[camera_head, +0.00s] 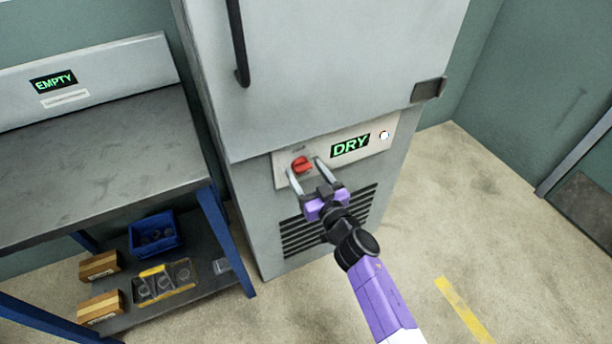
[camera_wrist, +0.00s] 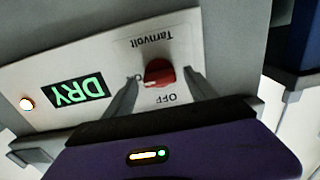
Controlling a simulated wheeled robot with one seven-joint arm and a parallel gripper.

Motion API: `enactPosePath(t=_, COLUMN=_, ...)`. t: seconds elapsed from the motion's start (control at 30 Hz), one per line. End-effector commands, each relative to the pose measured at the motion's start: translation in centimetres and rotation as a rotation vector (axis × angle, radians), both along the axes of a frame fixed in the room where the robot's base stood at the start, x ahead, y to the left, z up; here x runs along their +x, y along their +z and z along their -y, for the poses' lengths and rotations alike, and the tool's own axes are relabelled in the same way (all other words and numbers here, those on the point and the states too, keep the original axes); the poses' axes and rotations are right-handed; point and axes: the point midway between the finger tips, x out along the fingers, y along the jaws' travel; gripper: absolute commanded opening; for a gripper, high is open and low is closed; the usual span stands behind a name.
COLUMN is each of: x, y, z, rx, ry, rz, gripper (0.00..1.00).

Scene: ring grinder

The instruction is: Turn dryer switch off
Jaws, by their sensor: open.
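The red dryer switch (camera_head: 301,165) is a rotary knob on the pale control panel (camera_head: 375,140) of the grey dryer cabinet (camera_head: 330,60). The panel's green display (camera_head: 350,145) reads DRY, and a white lamp beside it is lit. My gripper (camera_head: 304,166) is open, with one finger on each side of the knob. In the wrist view the knob (camera_wrist: 159,73) sits between the two fingertips (camera_wrist: 161,78), with visible gaps. The OFF label (camera_wrist: 165,98) shows upside down near the knob, and the other label is partly hidden by a finger.
A workbench (camera_head: 100,150) with an EMPTY sign stands left of the cabinet. The cabinet door has a black handle (camera_head: 238,45). Open floor lies to the right.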

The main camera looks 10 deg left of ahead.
Motion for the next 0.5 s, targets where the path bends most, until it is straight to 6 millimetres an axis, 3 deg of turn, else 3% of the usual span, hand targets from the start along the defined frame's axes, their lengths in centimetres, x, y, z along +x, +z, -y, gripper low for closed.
enactPosePath(t=0.3, x=0.18, y=0.06, z=-0.13, rx=0.001, ry=0.000, rz=-0.001, gripper=0.64)
enactPosePath(t=0.5, x=0.17, y=0.05, z=-0.13, rx=0.001, ry=0.000, rz=-0.001, gripper=0.24)
